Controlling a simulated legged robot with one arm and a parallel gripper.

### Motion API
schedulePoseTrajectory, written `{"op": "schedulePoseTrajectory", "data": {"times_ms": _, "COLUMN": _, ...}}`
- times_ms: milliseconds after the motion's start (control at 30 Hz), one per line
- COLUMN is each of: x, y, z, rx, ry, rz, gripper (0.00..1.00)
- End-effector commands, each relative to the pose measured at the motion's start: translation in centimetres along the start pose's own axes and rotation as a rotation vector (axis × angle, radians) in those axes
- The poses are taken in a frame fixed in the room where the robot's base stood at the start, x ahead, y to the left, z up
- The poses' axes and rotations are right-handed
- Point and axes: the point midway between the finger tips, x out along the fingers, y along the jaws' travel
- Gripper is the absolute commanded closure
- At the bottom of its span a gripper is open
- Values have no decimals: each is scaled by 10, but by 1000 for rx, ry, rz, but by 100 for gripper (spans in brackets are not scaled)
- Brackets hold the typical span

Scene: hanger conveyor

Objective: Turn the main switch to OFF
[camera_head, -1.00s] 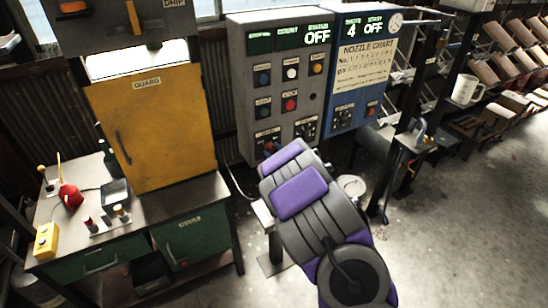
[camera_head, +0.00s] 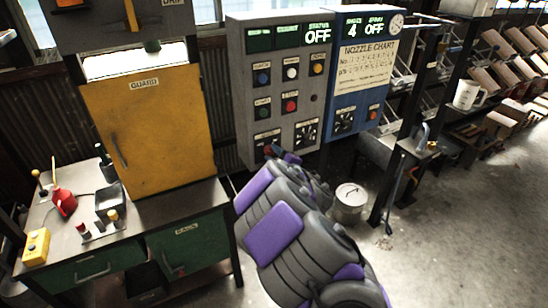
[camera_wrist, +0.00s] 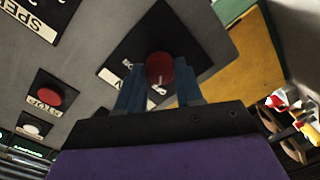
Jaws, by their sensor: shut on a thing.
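The main switch is a red knob (camera_wrist: 159,68) on a black plate with white markings (camera_wrist: 145,42). In the head view the knob (camera_head: 268,150) shows at the lower left of the grey control panel (camera_head: 242,95), partly hidden by my gripper. My gripper (camera_wrist: 160,82) is shut on the knob, with one blue-grey finger on each side of it in the wrist view. The marking that the knob points to cannot be read. The status display (camera_head: 318,36) at the top of the grey panel reads OFF.
A blue panel (camera_head: 362,100) with a nozzle chart adjoins on the right. A yellow guard door (camera_head: 150,125) and a workbench (camera_head: 150,215) stand at the left. The floor at the lower right is clear.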

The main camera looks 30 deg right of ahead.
Motion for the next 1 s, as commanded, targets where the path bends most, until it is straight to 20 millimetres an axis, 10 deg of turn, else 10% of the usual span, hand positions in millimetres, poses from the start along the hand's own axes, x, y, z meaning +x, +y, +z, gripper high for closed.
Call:
{"op": "schedulePoseTrajectory", "data": {"times_ms": 367, "x": 0, "y": -4, "z": 2, "rx": -4, "ry": -5, "rz": -10, "gripper": 94}}
{"op": "schedulePoseTrajectory", "data": {"times_ms": 400, "x": 0, "y": -4, "z": 2, "rx": -4, "ry": -5, "rz": -10, "gripper": 61}}
{"op": "schedulePoseTrajectory", "data": {"times_ms": 600, "x": -1, "y": -3, "z": 1, "rx": -4, "ry": -3, "rz": -6, "gripper": 42}}
{"op": "schedulePoseTrajectory", "data": {"times_ms": 1000, "x": -3, "y": -1, "z": -1, "rx": -4, "ry": -2, "rz": -3, "gripper": 38}}
